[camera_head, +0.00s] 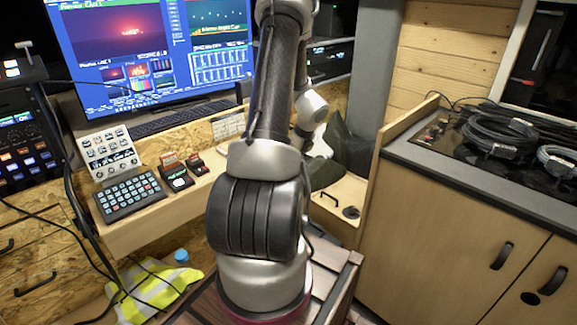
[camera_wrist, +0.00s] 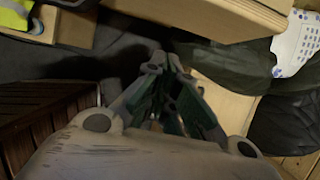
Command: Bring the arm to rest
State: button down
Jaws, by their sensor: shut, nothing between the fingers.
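My arm rises in the middle of the head view, from a base at the bottom up past the top edge, then its far links come back down behind it. The gripper itself is hidden in the head view. In the wrist view, my gripper (camera_wrist: 172,90) points away from the camera with its fingers together and nothing between them. It hangs over a dark floor area beside a wooden ledge (camera_wrist: 215,18). The fingers look apart from the things around them.
A wooden desk holds a monitor (camera_head: 150,50), a keypad (camera_head: 128,194) and a button panel (camera_head: 110,152). A counter at right carries coiled black cables (camera_head: 500,130). A yellow vest (camera_head: 155,285) lies low at left. A dark chair (camera_head: 345,150) stands behind my arm.

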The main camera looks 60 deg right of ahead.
jog(key=v, duration=0.5)
jog(key=shift+s+r, duration=0.1)
jog(key=shift+r, duration=0.1)
jog(key=s+a+n+y, duration=0.25)
jog(key=a+n, duration=0.35)
jog(key=n, duration=0.3)
jog(key=a+r+n, duration=1.3)
jog(key=a+n, duration=0.1)
jog(key=a, duration=0.3)
jog(key=a+r+n+h, duration=0.1)
jog(key=a+r+n, duration=1.2)
jog(key=a+n, duration=0.2)
jog(key=a, duration=0.2)
jog(key=shift+w+a+n, duration=0.3)
jog(key=shift+w+a, duration=0.1)
